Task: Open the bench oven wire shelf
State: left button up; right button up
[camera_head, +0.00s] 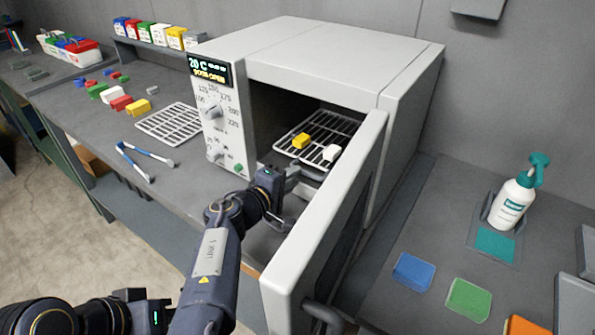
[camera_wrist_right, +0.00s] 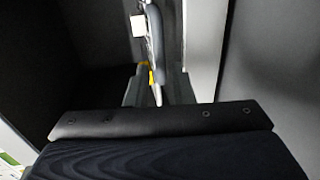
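The bench oven (camera_head: 330,50) stands with its door (camera_head: 325,215) swung open toward me. The wire shelf (camera_head: 345,130) is inside the oven, bearing a yellow block (camera_head: 301,141) and a white block (camera_head: 331,153). My right gripper (camera_head: 291,178) is at the oven mouth by the shelf's front edge. In the right wrist view the shelf shows edge-on (camera_wrist_right: 156,45) between its fingers (camera_wrist_right: 157,88); I cannot tell whether they grip it. My left gripper (camera_head: 155,312) is at the bottom left, its fingers hidden behind my right arm.
A wire rack (camera_head: 170,122) and blue-handled tongs (camera_head: 146,157) lie on the bench left of the oven. Several coloured blocks (camera_head: 122,102) lie farther left. A spray bottle (camera_head: 513,200) and coloured pads (camera_head: 468,299) are at right. The open door bounds my right arm's free room.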

jog(key=shift+x, duration=1.35)
grip_shut()
